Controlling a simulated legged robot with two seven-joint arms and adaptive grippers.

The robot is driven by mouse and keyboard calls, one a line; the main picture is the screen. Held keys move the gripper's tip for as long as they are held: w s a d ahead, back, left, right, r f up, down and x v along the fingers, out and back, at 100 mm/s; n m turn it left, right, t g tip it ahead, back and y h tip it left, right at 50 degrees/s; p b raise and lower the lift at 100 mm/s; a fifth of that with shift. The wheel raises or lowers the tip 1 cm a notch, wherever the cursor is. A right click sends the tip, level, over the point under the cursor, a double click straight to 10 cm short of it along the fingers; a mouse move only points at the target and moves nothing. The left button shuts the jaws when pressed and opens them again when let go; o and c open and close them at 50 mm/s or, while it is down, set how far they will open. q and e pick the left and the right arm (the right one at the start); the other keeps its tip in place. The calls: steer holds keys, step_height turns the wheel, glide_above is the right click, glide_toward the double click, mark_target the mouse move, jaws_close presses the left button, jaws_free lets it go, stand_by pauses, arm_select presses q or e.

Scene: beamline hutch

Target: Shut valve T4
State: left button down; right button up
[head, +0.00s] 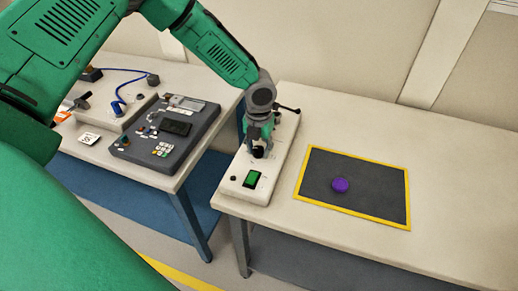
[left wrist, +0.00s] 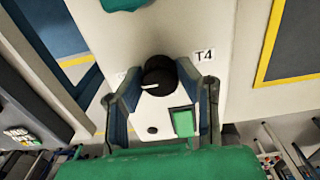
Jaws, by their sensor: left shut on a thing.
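Valve T4 is a black round knob (left wrist: 160,76) with a white pointer line, on a pale panel box (head: 285,150). A "T4" label (left wrist: 204,55) is beside it. In the left wrist view the pointer line points to the left. My left gripper (head: 259,146) is above the panel, its fingers on both sides of the knob, shut on it. The fingers partly hide the knob in the head view. My right gripper is not in view.
A dark mat (head: 376,204) with a yellow border lies right of the panel, with a purple disc (head: 340,185) on it. A grey console (head: 150,155) with buttons stands on the left table. A gap separates the two tables. The right table's far end is clear.

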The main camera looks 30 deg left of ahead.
arm_select(q)
steer(key=shift+d, duration=0.2)
steer(key=shift+a+n, duration=0.3)
steer(key=shift+a, duration=0.1)
steer(key=n, duration=0.1)
steer(key=n+p, duration=0.1)
steer(key=n, duration=0.1)
steer(key=shift+d, duration=0.25)
steer(key=n+p, duration=0.1)
steer(key=n, duration=0.3)
steer(key=shift+a+p, duration=0.15)
steer(key=shift+p, duration=0.15)
steer(key=n, duration=0.5)
steer(key=shift+p, duration=0.3)
steer(key=n, duration=0.5)
steer(key=shift+w, duration=0.1)
